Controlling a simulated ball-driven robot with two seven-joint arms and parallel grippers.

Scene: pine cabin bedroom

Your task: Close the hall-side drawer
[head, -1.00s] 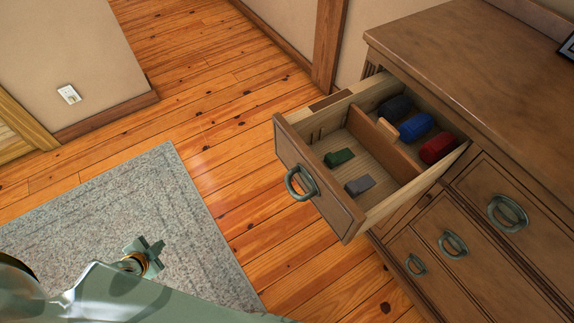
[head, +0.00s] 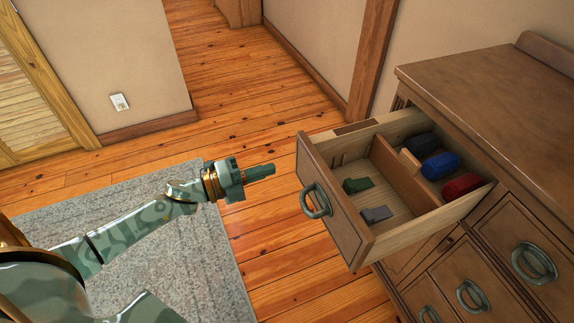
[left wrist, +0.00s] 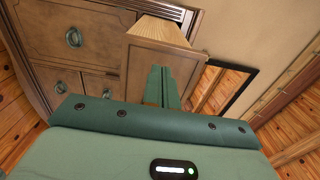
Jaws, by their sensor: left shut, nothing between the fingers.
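The hall-side drawer (head: 333,200) stands pulled well out of the wooden dresser (head: 470,80) in the head view. Its front carries a ring-shaped handle (head: 316,200). A divider splits it, with rolled dark, blue and red items at the back and a green and a grey item nearer the front. My left gripper (head: 262,172) is shut and empty, to the left of the drawer front and apart from it. In the left wrist view the fingers (left wrist: 161,86) point toward the drawer (left wrist: 150,55). My right gripper is not in view.
Closed drawers with ring handles, one of them at the right (head: 534,263), sit in the dresser face. A grey rug (head: 190,250) lies on the wooden floor (head: 270,90). Bare floor lies between the rug and the dresser. A wall with an outlet (head: 119,102) stands at the back left.

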